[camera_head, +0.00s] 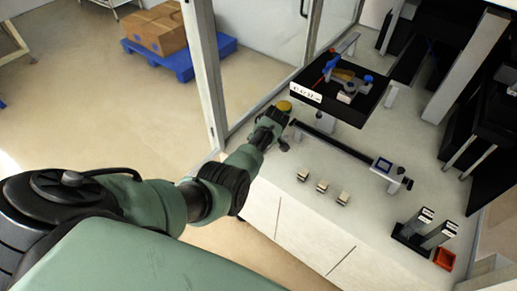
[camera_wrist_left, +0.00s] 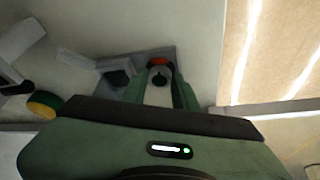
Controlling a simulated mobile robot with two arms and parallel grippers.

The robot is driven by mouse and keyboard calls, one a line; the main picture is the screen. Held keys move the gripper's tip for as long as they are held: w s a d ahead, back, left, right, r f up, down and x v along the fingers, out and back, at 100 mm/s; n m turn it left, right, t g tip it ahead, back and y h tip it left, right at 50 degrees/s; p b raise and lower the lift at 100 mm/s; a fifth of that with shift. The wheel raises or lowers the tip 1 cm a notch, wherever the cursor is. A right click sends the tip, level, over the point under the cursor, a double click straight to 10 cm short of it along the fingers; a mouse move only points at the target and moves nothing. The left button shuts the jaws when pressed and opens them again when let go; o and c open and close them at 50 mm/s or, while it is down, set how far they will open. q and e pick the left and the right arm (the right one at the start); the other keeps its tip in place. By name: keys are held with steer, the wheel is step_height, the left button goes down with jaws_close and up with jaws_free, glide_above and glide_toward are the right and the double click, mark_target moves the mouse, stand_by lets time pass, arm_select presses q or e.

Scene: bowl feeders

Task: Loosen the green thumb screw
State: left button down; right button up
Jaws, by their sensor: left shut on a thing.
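My left gripper (camera_head: 279,119) is low beside the front-left edge of the bench, below the feeder unit. In the left wrist view its fingers (camera_wrist_left: 160,80) are shut on a small part with an orange-red top (camera_wrist_left: 158,61); the fingers hide most of it. A round yellow-and-green knob (camera_head: 284,106) shows just beyond the gripper, and in the wrist view it lies to the left (camera_wrist_left: 43,104), apart from the fingertips. I cannot tell whether this knob is the green thumb screw; no other green screw shows clearly. My right gripper is in neither view.
The black feeder unit (camera_head: 345,103) with blue knobs stands above and right of the gripper. A dark rail (camera_head: 340,146) with a small display crosses the white bench (camera_head: 290,160). Several small blocks (camera_head: 322,186) and a red-orange bin (camera_head: 444,259) stand on it. A post (camera_head: 205,75) is near my arm.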

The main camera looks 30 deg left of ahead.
arm_select(q)
steer(key=shift+d+n, duration=0.1)
steer(key=shift+n, duration=0.3)
steer(key=shift+f, duration=0.1)
steer(key=c, duration=1.1)
jaws_free()
steer(key=v, duration=0.8)
steer(key=shift+w, duration=0.15)
